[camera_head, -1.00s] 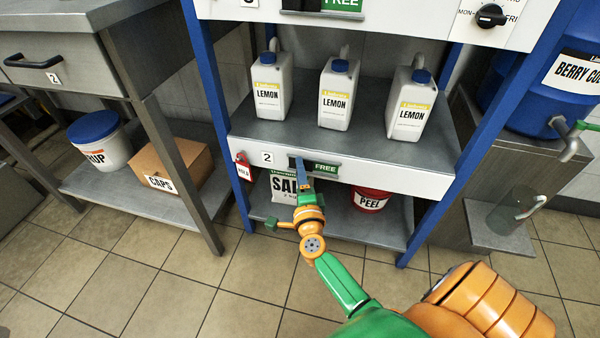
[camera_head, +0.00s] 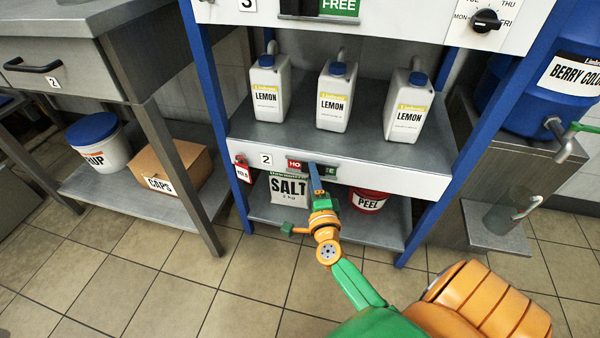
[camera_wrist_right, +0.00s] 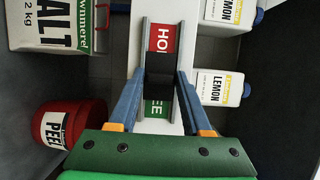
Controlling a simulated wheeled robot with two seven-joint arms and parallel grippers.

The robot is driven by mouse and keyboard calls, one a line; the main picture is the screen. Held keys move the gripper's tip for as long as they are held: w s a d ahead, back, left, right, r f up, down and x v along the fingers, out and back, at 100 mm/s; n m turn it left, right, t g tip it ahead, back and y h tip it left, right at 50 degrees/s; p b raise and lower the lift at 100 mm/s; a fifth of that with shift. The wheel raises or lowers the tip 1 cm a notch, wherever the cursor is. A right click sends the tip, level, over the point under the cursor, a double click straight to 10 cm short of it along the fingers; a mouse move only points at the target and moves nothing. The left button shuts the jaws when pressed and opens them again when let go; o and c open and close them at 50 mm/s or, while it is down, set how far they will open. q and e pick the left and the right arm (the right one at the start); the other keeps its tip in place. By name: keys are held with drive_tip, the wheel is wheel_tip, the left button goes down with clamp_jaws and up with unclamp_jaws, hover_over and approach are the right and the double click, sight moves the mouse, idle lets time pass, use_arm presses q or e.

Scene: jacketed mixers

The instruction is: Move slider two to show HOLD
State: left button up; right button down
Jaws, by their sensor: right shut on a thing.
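Slider two is on the white shelf-front strip (camera_head: 400,180) beside the plate marked 2 (camera_head: 266,159). The rest of both words is hidden behind the cover. My right gripper (camera_head: 314,170) is at the slider, its blue fingers shut on the cover; the fingers also show in the right wrist view (camera_wrist_right: 160,80). My left gripper is not in view.
Several white LEMON jugs (camera_head: 336,98) stand on the shelf above. A salt bag (camera_head: 288,190) and a red PEEL bucket (camera_head: 369,200) stand below. A red tag (camera_head: 243,171) hangs left of the slider. A blue barrel with a tap (camera_head: 553,128) is at right.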

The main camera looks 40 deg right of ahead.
drive_tip(key=shift+s+d+f, duration=0.1)
drive_tip(key=shift+s+d, duration=0.7)
drive_tip(key=shift+s, duration=0.3)
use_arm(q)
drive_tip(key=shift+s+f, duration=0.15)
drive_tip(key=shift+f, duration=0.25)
use_arm(e)
drive_tip(key=shift+s+d, duration=0.1)
drive_tip(key=c, duration=0.5)
unclamp_jaws()
drive_tip(key=shift+s+d, duration=0.1)
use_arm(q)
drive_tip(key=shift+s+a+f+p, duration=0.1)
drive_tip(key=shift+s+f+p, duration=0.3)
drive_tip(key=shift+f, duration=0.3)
use_arm(e)
approach(323, 171)
drive_tip(key=shift+s, duration=0.15)
